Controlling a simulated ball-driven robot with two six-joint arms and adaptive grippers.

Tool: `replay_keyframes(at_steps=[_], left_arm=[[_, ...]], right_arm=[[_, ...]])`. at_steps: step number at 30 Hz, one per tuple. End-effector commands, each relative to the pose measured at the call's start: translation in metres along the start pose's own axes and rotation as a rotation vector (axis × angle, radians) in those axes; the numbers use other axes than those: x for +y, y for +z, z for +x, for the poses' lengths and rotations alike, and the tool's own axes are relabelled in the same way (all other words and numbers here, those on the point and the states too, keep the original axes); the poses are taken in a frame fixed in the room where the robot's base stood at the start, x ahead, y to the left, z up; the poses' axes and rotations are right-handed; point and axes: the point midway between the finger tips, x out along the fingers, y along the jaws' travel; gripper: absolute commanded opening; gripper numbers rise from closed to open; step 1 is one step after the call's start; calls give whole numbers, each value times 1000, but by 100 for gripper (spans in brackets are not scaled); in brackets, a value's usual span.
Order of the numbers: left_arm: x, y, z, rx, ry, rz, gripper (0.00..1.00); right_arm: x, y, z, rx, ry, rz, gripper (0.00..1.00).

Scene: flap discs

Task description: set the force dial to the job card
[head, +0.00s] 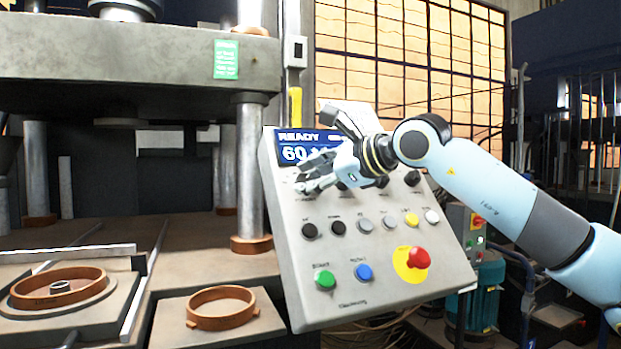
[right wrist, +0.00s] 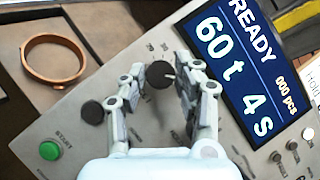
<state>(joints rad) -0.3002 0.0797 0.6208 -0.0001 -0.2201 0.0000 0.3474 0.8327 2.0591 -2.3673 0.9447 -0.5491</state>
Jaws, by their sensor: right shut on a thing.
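The control panel (head: 385,255) stands tilted at the centre of the head view. Its blue display (head: 297,152) reads READY and 60; in the right wrist view the display (right wrist: 245,65) reads READY, 60 t, 4 s, 000 pcs. My right gripper (head: 312,182) reaches the panel's upper left, just below the display. In the right wrist view its two fingers are shut on a black dial (right wrist: 158,74) with a scale around it. A pale mark on the dial points toward the right finger. My left gripper is out of view.
Below the dials are several buttons, a green start button (head: 325,280), a blue button (head: 363,272) and a red emergency stop (head: 418,258). Copper-coloured rings (head: 222,306) lie on plates left of the panel. A press column (head: 250,170) stands close behind it.

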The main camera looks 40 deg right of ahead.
Motion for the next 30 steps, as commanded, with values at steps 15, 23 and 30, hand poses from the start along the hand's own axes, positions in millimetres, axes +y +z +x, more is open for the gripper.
replay_keyframes(at_steps=[15, 23, 30], left_arm=[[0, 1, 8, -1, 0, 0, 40], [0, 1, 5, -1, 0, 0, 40], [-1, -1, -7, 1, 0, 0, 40]], right_arm=[[-3, 0, 0, -11, 99, -161, 0], [-6, 2, 0, -26, 226, -361, 0], [-8, 4, 0, -40, 348, -548, 0]])
